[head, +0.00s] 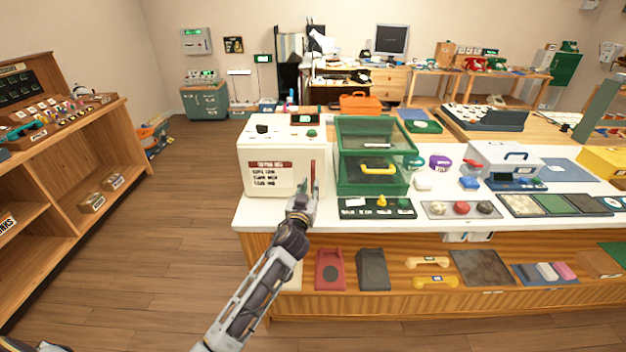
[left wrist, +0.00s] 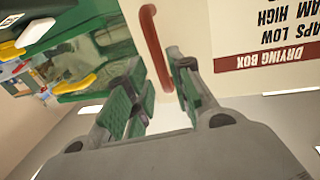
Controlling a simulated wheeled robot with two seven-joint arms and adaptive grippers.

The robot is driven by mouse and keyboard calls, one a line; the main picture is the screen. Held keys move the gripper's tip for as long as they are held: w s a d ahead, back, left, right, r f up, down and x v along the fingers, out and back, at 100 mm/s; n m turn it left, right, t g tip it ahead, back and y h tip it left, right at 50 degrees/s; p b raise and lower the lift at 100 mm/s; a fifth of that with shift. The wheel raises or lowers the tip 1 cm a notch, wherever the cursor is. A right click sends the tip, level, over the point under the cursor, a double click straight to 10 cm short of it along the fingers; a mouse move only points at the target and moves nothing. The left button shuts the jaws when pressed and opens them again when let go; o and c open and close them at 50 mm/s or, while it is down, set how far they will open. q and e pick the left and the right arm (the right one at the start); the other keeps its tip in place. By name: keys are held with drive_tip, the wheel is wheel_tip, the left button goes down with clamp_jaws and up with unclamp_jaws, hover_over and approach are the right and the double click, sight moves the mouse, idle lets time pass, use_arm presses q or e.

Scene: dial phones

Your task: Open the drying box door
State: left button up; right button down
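The drying box (head: 272,150) is a cream cube with a red-and-white label, standing at the left end of the white counter. Its front door looks shut. A red vertical handle (head: 312,172) is on the right side of its front; in the left wrist view the handle (left wrist: 153,45) is a curved red bar. My left gripper (head: 308,187) is at the handle in the head view. In the left wrist view its two green-padded fingers (left wrist: 160,95) are apart, with the lower end of the handle between them. I cannot tell whether they touch it.
A green mesh-sided box (head: 372,185) with a yellow handle stands just right of the drying box. A dark panel (head: 377,208) with a yellow knob lies in front of it. Wooden shelves (head: 130,130) stand at the left, with open floor (head: 160,240) between.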

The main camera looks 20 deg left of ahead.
sight(312, 180)
use_arm(q)
drive_tip(key=shift+w+a, duration=0.15)
drive_tip(key=shift+w, duration=1.2)
drive_tip(key=shift+w+a, duration=0.1)
drive_tip(key=shift+w, duration=1.2)
clamp_jaws()
